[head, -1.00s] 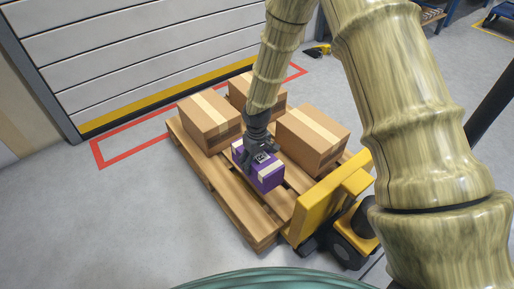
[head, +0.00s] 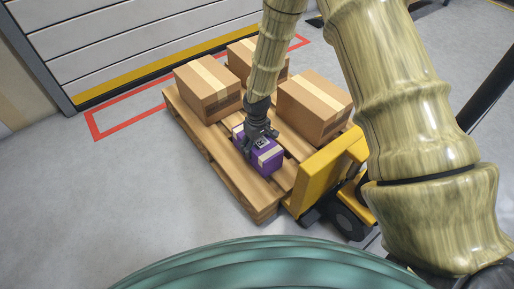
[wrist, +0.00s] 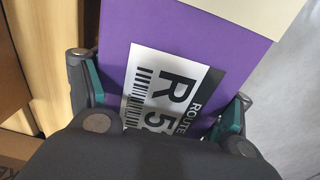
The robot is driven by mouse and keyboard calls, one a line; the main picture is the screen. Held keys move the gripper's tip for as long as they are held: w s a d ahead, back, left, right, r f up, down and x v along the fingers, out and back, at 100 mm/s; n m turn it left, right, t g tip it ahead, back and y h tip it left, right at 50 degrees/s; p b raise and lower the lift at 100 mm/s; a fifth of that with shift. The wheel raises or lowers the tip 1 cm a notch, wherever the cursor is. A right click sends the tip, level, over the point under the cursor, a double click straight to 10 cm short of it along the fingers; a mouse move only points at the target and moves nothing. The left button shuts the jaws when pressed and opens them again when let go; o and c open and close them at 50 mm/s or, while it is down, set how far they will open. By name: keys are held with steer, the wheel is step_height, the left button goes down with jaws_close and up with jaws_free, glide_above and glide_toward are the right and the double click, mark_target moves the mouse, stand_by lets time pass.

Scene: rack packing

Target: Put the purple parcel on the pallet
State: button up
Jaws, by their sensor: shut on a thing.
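The purple parcel (head: 267,158) has a pale tape strip and a white label. In the head view it is at the front part of the wooden pallet (head: 225,170), between the brown boxes and the yellow pallet truck. My gripper (head: 259,143) is above it and shut on it. In the wrist view both fingers of my gripper (wrist: 165,110) press the sides of the purple parcel (wrist: 190,30), next to its route label. The parcel's underside is hidden, so I cannot tell whether it touches the pallet boards.
Several brown boxes stand on the pallet: one at the left (head: 208,90), one behind (head: 240,58), one at the right (head: 314,105). A yellow pallet truck (head: 325,172) is at the pallet's right front. A red floor outline (head: 95,125) lies by the shutter door.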

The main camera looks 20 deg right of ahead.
steer(key=o, duration=1.4)
steer(key=shift+c, duration=0.2)
step_height(320, 180, up, 12)
steer(key=p, duration=0.6)
steer(key=shift+r+p, duration=0.1)
steer(key=shift+p, duration=0.3)
